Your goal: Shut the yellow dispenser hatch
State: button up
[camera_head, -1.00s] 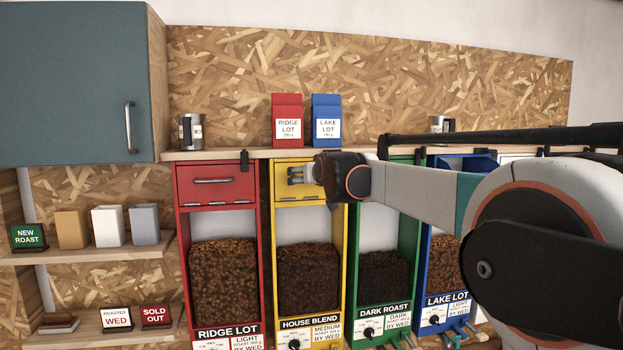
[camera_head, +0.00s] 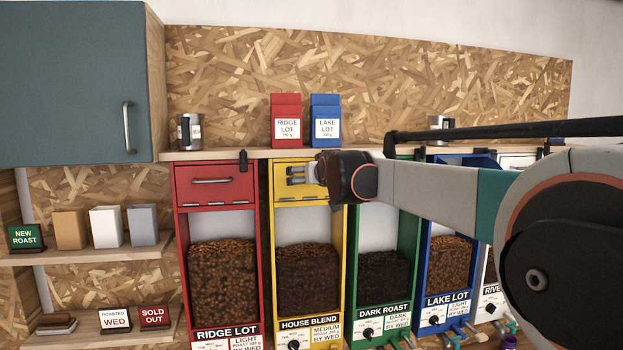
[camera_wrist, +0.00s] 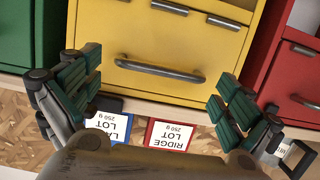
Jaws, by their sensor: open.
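The yellow dispenser (camera_head: 346,265), labelled House Blend, stands second from the left in the head view. Its yellow hatch (camera_head: 284,192) is at the top, partly covered by my gripper (camera_head: 296,175). The wrist view shows the hatch (camera_wrist: 150,35) upside down, with its dark bar handle (camera_wrist: 160,70) and hinge pieces along the opposite edge. The panel looks upright and about flush with its frame, but I cannot tell whether it is fully shut. My gripper (camera_wrist: 160,88) is open and empty in front of it, with fingers spread on either side of the handle.
A red dispenser (camera_head: 180,230) stands left, a green one (camera_head: 352,235) right, with blue beyond. The shelf above (camera_head: 225,154) bears a red bag (camera_head: 286,108), a blue bag (camera_head: 325,110) and metal mugs. A teal cupboard (camera_head: 70,80) hangs at left.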

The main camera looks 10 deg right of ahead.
jog(key=v, duration=0.9)
jog(key=shift+s, duration=0.3)
jog(key=s+f+g+b, duration=0.2)
jog(key=s+f+b, duration=1)
jog(key=f, duration=1.1)
jog(key=s+f+g+b, duration=0.3)
jog(key=s+f+b, duration=0.9)
jog(key=f, duration=1.1)
jog(key=s+f+g+b, duration=0.3)
jog(key=s+f+b, duration=0.9)
jog(key=s+f, duration=0.5)
notch_tip(320, 180, down, 6)
jog(key=shift+a+b, duration=0.2)
jog(key=shift+b, duration=0.1)
jog(key=shift+c, duration=0.3)
